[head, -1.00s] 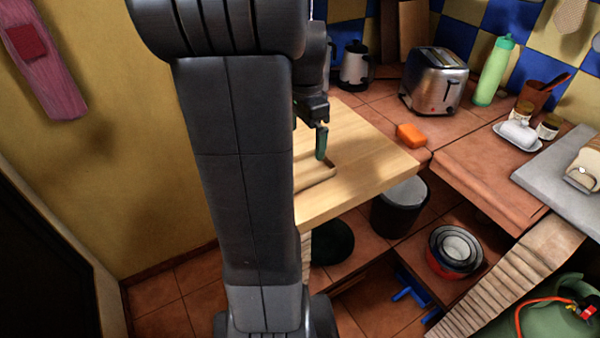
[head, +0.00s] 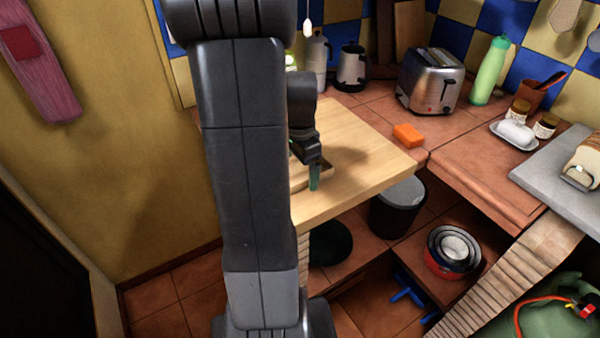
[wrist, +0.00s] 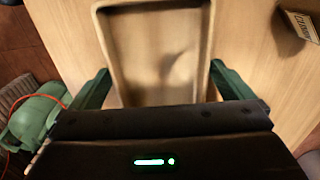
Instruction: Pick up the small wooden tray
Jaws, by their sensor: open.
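The small wooden tray (wrist: 152,50) is a shallow rectangular tray with a raised rim, lying on the pale wooden counter top. In the wrist view it lies between the two green fingers of my gripper (wrist: 159,70), which are spread apart, one on each side. My gripper is open and holds nothing. The tray's near end is hidden behind the gripper body. In the head view, my gripper (head: 314,178) is low over the counter and my arm hides most of the tray; only a bit of its edge (head: 298,183) shows.
A small box (wrist: 300,24) lies right of the tray in the wrist view. A toaster (head: 431,80) and green bottle (head: 490,72) stand further back. The wooden top right of my gripper is clear.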

